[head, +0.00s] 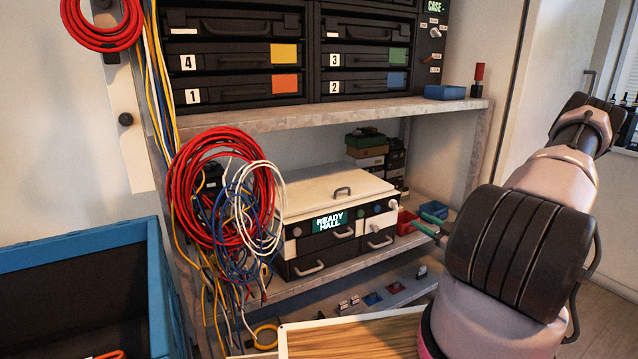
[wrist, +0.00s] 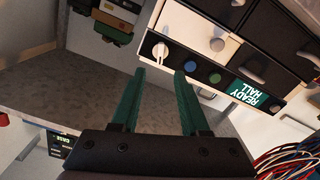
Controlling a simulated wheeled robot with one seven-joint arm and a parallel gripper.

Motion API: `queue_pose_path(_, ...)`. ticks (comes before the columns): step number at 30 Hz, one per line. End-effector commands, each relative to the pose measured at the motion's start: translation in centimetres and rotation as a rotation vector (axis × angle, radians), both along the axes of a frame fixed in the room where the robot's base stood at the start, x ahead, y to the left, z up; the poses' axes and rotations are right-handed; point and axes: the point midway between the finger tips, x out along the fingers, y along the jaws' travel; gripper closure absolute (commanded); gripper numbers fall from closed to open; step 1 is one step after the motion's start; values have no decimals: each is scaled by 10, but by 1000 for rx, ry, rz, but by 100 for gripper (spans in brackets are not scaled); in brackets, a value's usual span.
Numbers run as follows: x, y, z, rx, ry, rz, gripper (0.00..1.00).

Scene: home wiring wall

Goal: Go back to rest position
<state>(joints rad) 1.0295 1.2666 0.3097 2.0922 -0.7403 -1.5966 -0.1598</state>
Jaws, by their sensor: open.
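My gripper has two green fingers and is open and empty in the wrist view (wrist: 160,88). In the head view one green fingertip (head: 432,217) shows at the right side of the middle shelf, mostly hidden behind my arm. The gripper is close to the right end of the black and white box with the "READY HALL" display (head: 329,221). In the wrist view this box (wrist: 205,50) lies beyond the fingertips, with its white knob and blue and green buttons near them. I cannot tell whether the fingers touch it.
A shelf (head: 330,113) with numbered black cases stands above the gripper. Coiled red, blue and white cables (head: 222,190) hang at the left. A blue crate (head: 155,290) stands at the lower left, and a wooden board (head: 350,338) at the bottom. Small red and blue bins sit beside the gripper.

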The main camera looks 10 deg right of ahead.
Motion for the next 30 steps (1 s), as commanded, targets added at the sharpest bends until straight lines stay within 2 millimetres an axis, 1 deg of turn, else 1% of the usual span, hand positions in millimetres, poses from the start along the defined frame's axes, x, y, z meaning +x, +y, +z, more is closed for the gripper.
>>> queue_pose_path(5,23,-7,21,-65,123,-8,55)
queue_pose_path(8,40,-12,44,-117,232,-36,55)
queue_pose_path(11,52,-17,71,-162,337,-86,55)
queue_pose_path(12,56,-18,83,-176,374,-108,55)
queue_pose_path(14,60,-18,103,-194,426,-146,55)
queue_pose_path(16,62,-17,128,-210,480,-195,55)
queue_pose_path(20,58,-10,176,-216,566,-295,55)
queue_pose_path(21,54,-6,192,-211,588,-327,55)
queue_pose_path(23,48,0,216,-198,619,-374,55)
queue_pose_path(24,42,5,231,-187,638,-405,55)
queue_pose_path(26,31,15,254,-164,664,-449,55)
queue_pose_path(27,23,21,269,-143,679,-478,55)
queue_pose_path(29,9,33,290,-109,704,-517,55)
queue_pose_path(30,-2,41,304,-82,718,-543,55)
